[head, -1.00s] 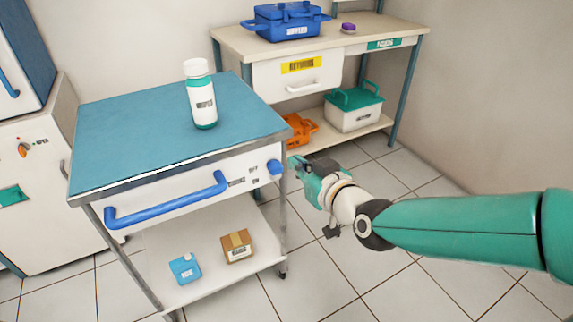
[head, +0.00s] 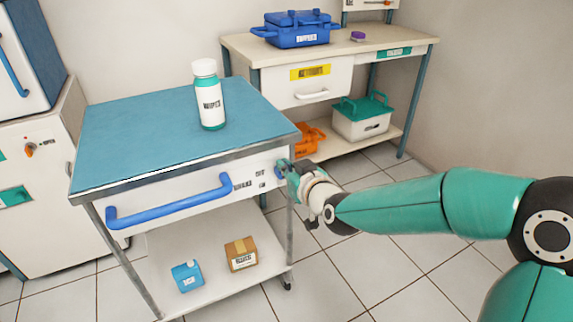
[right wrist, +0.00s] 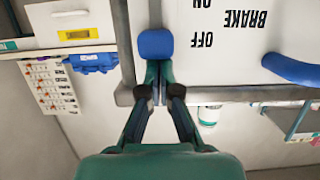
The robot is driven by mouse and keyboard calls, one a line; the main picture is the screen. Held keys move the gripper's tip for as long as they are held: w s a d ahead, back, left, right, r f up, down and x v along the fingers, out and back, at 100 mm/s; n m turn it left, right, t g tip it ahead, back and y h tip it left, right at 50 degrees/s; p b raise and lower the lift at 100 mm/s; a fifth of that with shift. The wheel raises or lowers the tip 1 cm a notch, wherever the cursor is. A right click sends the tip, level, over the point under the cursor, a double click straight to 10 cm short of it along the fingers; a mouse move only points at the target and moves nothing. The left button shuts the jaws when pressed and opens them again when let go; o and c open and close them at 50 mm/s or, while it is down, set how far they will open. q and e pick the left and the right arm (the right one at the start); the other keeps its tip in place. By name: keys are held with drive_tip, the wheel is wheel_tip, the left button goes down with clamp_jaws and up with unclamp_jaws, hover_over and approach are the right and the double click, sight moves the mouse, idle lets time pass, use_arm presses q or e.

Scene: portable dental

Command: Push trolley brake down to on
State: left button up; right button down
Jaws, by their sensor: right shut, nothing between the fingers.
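The trolley (head: 180,135) has a blue top and a white front panel. Its brake is a blue knob (head: 279,171) at the right end of that panel, mostly hidden by my gripper in the head view. In the right wrist view, which is upside down, the brake knob (right wrist: 155,44) is level with the OFF label (right wrist: 202,40); the ON label (right wrist: 202,4) is beyond it. My right gripper (head: 287,170) is shut and empty, its fingertips (right wrist: 158,72) at the knob; whether they touch cannot be told. My left gripper is not in view.
A blue drawer handle (head: 170,205) is left of the brake. A white bottle (head: 210,100) stands on the trolley top. A bench (head: 390,44) stands behind; tiled floor is right.

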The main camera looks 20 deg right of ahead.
wheel_tip(320, 180, down, 5)
drive_tip(key=b, duration=0.4)
drive_tip(key=shift+r, duration=0.1)
idle(0.3)
wheel_tip(320, 180, up, 5)
drive_tip(key=p, duration=0.3)
drive_tip(key=p+v, duration=0.1)
drive_tip(key=v, duration=0.8)
drive_tip(key=shift+s, duration=0.45)
